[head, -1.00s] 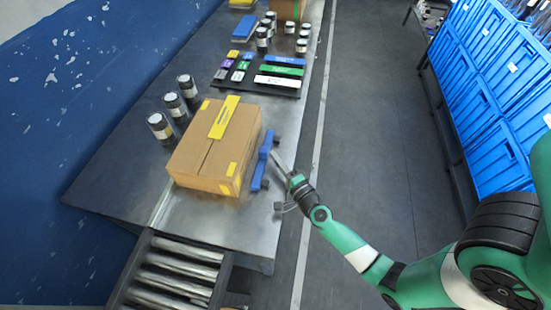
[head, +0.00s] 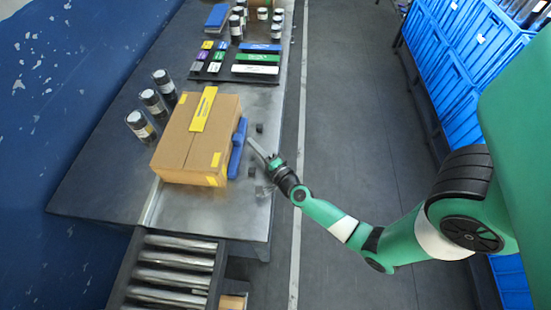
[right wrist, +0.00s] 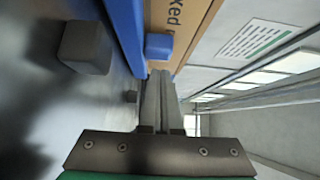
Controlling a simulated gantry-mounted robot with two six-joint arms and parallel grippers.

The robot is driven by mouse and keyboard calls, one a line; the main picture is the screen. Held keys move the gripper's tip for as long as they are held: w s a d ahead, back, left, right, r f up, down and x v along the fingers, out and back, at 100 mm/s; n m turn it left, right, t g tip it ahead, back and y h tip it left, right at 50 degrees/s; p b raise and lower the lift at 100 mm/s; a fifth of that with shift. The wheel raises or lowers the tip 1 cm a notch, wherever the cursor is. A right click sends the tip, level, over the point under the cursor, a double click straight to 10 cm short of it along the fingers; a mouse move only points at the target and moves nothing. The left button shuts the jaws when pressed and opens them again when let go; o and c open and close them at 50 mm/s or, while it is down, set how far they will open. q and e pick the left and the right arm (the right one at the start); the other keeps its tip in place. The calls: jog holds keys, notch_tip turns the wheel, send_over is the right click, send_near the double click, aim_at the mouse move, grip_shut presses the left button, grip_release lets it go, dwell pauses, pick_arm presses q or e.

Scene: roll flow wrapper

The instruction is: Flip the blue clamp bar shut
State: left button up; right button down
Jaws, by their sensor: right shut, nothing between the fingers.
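The blue clamp bar (head: 238,148) stands along the right side of the cardboard box (head: 180,151), close against it. In the right wrist view the bar (right wrist: 126,28) runs beside the box (right wrist: 192,25), with a blue block (right wrist: 159,46) sticking out over the box side. My right gripper (head: 252,142) is just right of the bar, its fingers pointing at it. In the right wrist view the fingers (right wrist: 160,85) are together and hold nothing; I cannot tell whether they touch the bar. My left gripper is not in view.
Small dark blocks (head: 259,128) stand on the metal table right of the bar. Several dark jars (head: 142,126) stand left of the box. A black tray with coloured bars (head: 256,70) lies behind it. A roller conveyor (head: 175,272) is in front.

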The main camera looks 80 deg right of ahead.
jog(key=s, duration=0.2)
jog(key=s+a, duration=0.1)
jog(key=s, duration=0.2)
jog(key=shift+f, duration=0.15)
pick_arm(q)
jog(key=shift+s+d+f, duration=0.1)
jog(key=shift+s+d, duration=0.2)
pick_arm(e)
jog(key=v, duration=0.7)
jog(key=shift+w+a, duration=0.15)
jog(key=shift+a, duration=0.1)
